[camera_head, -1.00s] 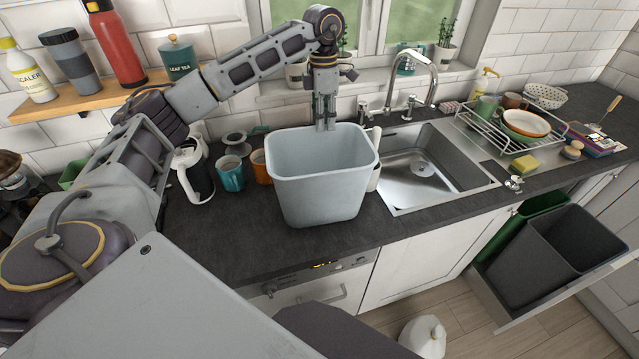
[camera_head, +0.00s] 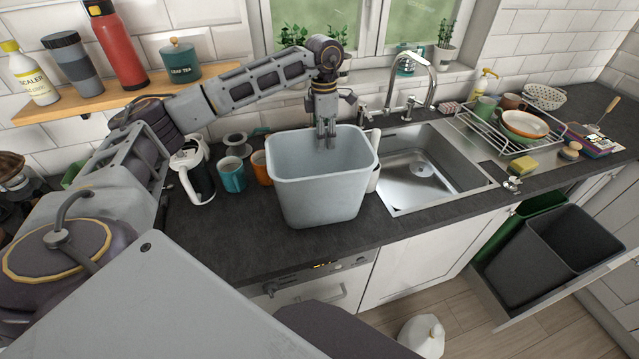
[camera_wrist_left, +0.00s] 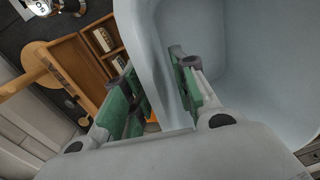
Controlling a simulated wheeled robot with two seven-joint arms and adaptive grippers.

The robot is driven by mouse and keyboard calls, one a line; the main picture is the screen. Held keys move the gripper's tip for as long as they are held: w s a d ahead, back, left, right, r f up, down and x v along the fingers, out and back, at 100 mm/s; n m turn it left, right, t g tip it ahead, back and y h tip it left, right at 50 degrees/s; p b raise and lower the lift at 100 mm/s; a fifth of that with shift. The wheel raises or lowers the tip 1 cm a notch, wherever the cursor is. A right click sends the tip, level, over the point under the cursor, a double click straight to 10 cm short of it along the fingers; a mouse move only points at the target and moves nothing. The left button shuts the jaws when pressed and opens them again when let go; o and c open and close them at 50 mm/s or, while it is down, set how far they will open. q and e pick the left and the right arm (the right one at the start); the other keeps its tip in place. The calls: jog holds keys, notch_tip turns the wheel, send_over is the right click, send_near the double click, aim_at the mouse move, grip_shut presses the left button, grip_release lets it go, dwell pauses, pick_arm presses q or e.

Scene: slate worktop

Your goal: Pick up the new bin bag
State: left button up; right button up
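I cannot make out a new bin bag for certain in either view. A pale blue-grey bin (camera_head: 318,198) stands upright on the worktop, left of the sink. My left gripper (camera_head: 326,146) points down at the bin's far rim, its fingertips below rim level. In the left wrist view its green-padded fingers (camera_wrist_left: 156,95) are apart, with the bin's wall (camera_wrist_left: 163,50) showing between them. I cannot tell whether they touch it. A white knotted bag-like thing (camera_head: 422,337) sits on the floor. My right gripper is not in view.
Mugs (camera_head: 232,175) and a white kettle-like jug (camera_head: 194,172) stand left of the bin. The sink (camera_head: 425,172), tap (camera_head: 425,75) and dish rack (camera_head: 500,130) are to the right. An open pull-out holds a dark bin (camera_head: 548,260). The worktop's front left is clear.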

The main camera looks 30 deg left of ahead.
pick_arm(q)
jog(key=shift+f, duration=0.55)
grip_shut()
